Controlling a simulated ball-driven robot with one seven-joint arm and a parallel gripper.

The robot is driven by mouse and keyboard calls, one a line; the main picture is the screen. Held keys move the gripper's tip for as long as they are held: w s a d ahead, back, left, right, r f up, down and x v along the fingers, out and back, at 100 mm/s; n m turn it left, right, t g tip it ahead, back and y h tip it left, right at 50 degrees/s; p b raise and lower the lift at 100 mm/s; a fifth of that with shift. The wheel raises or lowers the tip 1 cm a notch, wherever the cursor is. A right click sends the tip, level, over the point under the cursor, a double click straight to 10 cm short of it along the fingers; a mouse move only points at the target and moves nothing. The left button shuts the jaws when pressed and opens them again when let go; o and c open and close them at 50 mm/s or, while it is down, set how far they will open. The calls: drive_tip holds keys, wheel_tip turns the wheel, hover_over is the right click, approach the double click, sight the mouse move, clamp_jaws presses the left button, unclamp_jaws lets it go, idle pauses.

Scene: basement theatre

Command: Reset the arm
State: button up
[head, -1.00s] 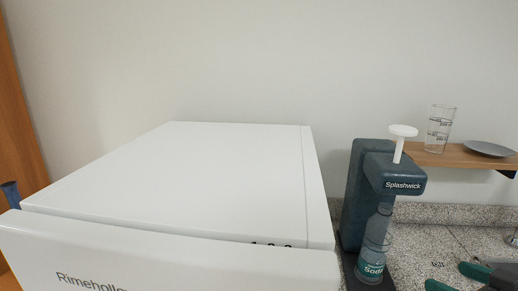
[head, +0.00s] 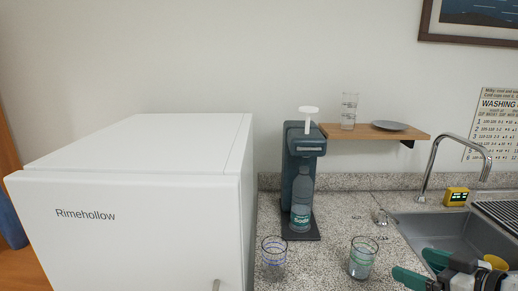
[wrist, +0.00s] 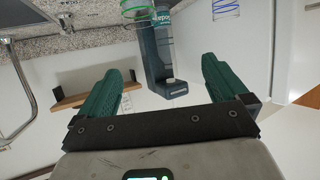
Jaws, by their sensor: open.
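My gripper (head: 422,268) shows at the lower right of the head view, low over the sink side of the counter. Its two green fingers are spread apart with nothing between them. The wrist view shows the same open, empty gripper (wrist: 163,66) from behind, with the scene upside down. Beyond its fingers stands the dark soda maker (wrist: 165,65). Most of my arm is out of view.
A white Rimehollow fridge (head: 115,240) fills the left. The Splashwick soda maker (head: 304,140) holds a bottle (head: 301,200). Two glasses (head: 274,262) (head: 362,262) stand in front. A wooden shelf (head: 365,133) bears a glass (head: 349,110) and plate (head: 390,126). The sink (head: 440,232) is right.

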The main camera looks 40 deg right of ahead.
drive_tip(key=w+a+f+g+y, duration=0.35)
drive_tip(key=a+f+g, duration=0.25)
drive_tip(key=a+f, duration=0.95)
drive_tip(key=s+a+f+n+g+h, duration=0.1)
drive_tip(key=s+a+f+g, duration=0.5)
drive_tip(key=f, duration=0.5)
drive_tip(key=s+a, duration=0.2)
drive_tip(key=s, duration=0.1)
drive_tip(key=shift+a+f, duration=0.15)
drive_tip(key=shift+a, duration=0.1)
